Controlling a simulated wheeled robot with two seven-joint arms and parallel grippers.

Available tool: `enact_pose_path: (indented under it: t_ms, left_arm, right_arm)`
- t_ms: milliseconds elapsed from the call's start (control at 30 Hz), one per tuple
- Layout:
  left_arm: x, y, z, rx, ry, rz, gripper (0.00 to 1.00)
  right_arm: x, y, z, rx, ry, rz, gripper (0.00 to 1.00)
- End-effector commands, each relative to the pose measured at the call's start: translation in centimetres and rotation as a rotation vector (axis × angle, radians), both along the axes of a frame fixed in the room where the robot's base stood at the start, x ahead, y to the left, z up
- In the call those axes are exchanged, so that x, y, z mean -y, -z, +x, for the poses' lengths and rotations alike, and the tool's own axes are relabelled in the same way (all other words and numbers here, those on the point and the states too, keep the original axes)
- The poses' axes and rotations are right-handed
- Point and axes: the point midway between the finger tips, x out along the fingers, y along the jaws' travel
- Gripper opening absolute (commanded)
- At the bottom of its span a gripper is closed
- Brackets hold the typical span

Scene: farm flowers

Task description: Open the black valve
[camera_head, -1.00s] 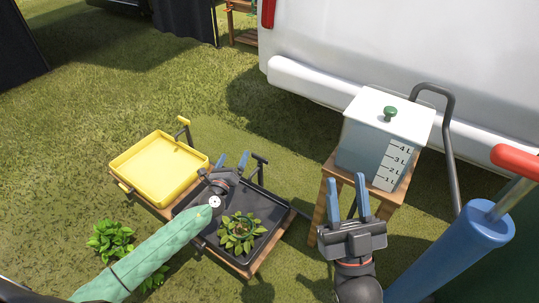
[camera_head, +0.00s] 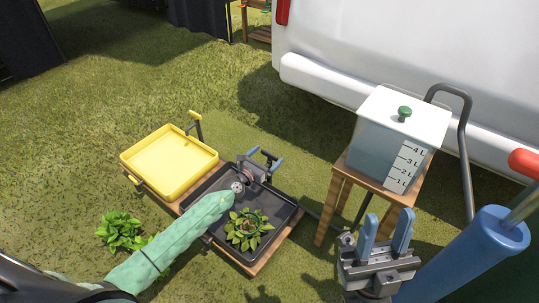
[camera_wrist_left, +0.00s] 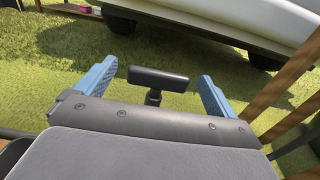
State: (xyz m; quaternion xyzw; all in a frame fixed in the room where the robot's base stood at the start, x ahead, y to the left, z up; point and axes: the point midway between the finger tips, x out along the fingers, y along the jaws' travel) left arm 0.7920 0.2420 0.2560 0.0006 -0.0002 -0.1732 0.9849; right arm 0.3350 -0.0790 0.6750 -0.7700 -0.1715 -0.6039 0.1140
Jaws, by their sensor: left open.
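The black valve (camera_wrist_left: 158,79) is a T-shaped handle on a short stem. In the left wrist view it stands between my left gripper's blue fingers, with a gap to each. In the head view the valve (camera_head: 269,155) is a small dark shape at the back edge of the black tray (camera_head: 281,229), partly hidden by my gripper. My left gripper (camera_head: 266,156) is open at the valve, with a finger to each side; how deep the handle sits between them is unclear. My right gripper (camera_head: 387,222) is open and empty in front of the water tank's stand.
A leafy plant (camera_head: 246,229) sits in the black tray. A yellow tray (camera_head: 170,163) with its own valve (camera_head: 195,117) is to the left. A water tank (camera_head: 385,153) stands on a wooden stand (camera_head: 339,180) at the right. A blue cylinder (camera_head: 465,255) is at the lower right.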

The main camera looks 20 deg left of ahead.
Motion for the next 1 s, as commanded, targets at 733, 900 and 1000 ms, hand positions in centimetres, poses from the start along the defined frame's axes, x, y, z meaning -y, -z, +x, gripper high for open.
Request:
enact_pose_path:
  t_ms: [733,900,1000]
  left_arm:
    - [0.8,0.0,2.1,-0.001,0.0,-0.001,0.57]
    - [0.8,0.0,2.1,-0.002,-0.001,-0.002,0.5]
    - [0.8,-0.1,2.1,-0.001,-0.006,-0.003,0.5]
  right_arm:
    - [0.1,0.9,0.0,-0.018,0.003,-0.007,0.36]
    - [0.1,0.8,0.0,-0.018,0.003,-0.007,0.36]
    - [0.1,0.5,0.0,-0.017,0.003,-0.007,0.36]
